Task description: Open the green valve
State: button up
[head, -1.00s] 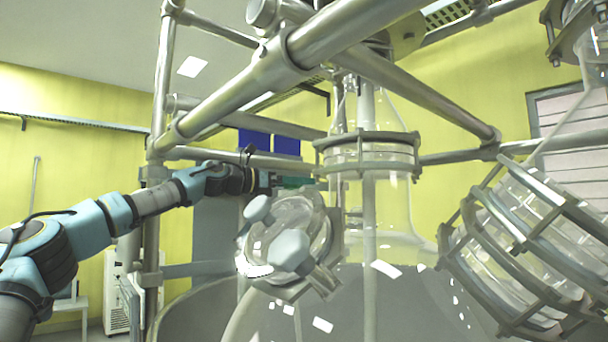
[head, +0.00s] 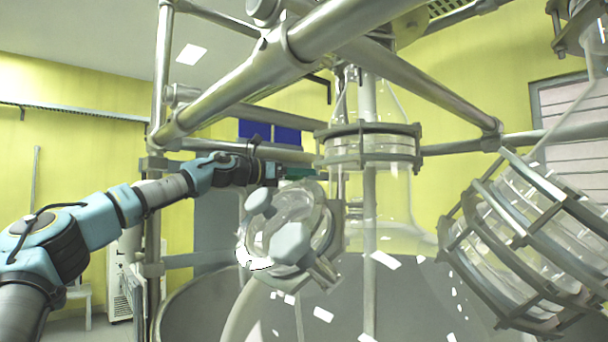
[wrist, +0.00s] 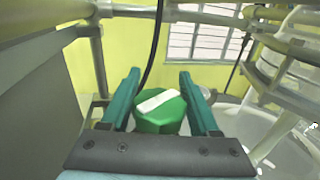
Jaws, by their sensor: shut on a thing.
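The green valve (wrist: 160,118) is a round green knob with a white bar across its top, in the middle of the wrist view. My gripper (wrist: 159,76) has its two teal fingers on either side of the knob and is shut on it. The fingertips reach past the knob's far edge. In the head view my gripper (head: 280,173) is at the frame, left of the clamped glass neck, and the knob is hardly distinguishable from the teal fingers. The white bar runs slantwise between the fingers.
A glass port with pale knobs (head: 290,243) sits just below my gripper in the head view. Metal frame tubes (head: 265,85) run above it. A clamped glass neck (head: 370,150) stands to the right, and a large caged glass flange (head: 530,240) is farther right.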

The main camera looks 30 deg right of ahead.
jog(key=c, duration=0.4)
jog(key=shift+f+t+b, duration=0.1)
jog(key=shift+t+b, duration=0.2)
jog(key=shift+b, duration=0.35)
jog(key=shift+n+t+b, duration=0.6)
jog(key=shift+b, duration=0.2)
jog(key=shift+w+n+t+y+b, duration=0.2)
jog(key=shift+n+t+b, duration=0.35)
jog(key=shift+t, duration=0.25)
jog(key=shift+w+n+t+y+b, duration=0.15)
jog(key=shift+n+t+b, duration=0.35)
jog(key=shift+t, duration=0.3)
jog(key=o, duration=1.4)
jog(key=shift+c, duration=0.2)
